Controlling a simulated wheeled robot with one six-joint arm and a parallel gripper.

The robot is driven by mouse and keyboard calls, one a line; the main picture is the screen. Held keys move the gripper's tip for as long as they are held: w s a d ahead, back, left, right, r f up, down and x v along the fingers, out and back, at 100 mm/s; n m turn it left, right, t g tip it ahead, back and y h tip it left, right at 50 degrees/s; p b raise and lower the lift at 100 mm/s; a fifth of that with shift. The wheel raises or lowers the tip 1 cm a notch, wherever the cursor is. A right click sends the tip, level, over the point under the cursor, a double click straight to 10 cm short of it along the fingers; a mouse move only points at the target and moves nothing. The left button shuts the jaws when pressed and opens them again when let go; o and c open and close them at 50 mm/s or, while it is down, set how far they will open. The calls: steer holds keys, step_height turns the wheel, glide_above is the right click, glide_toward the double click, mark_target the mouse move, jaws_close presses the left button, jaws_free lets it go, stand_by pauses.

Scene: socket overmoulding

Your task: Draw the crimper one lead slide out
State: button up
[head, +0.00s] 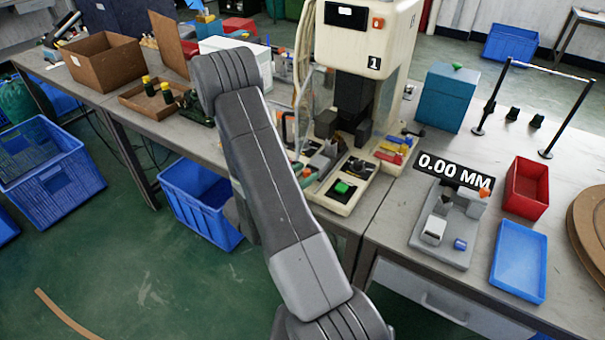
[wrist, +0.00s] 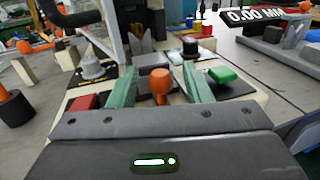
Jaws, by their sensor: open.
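The crimper (head: 366,45), a cream machine marked 1, stands at the right end of the long bench in the head view. Its base carries black plates and a green button (head: 341,187). In the wrist view, an orange knob (wrist: 160,80) on a short stem stands on the cream base; I cannot tell for sure whether it belongs to the lead slide. My gripper (wrist: 159,70) is open, its two green fingers on either side of the knob, with gaps visible.
A red block (wrist: 82,103) and a green block (wrist: 222,74) flank the fingers in the wrist view. A gauge reading 0.00 MM (head: 453,172), a blue tray (head: 519,262) and a red bin (head: 526,188) stand on the right table. A blue crate (head: 200,205) is under the bench.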

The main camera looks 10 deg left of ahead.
jaws_close()
steer(key=shift+s+a+f+b, duration=0.1)
steer(key=shift+s+a+b, duration=0.25)
steer(key=shift+s, duration=0.4)
steer(key=shift+s+a+b, duration=0.2)
steer(key=shift+s+b, duration=0.1)
steer(key=shift+s, duration=0.45)
jaws_free()
steer(key=shift+s+a, duration=0.1)
steer(key=shift+s, duration=0.05)
steer(key=b+v, duration=0.1)
steer(key=v, duration=1.2)
steer(key=shift+s+a+b, duration=0.2)
steer(key=shift+s+b, duration=0.1)
steer(key=shift+s, duration=0.05)
steer(key=shift+w+d, duration=0.1)
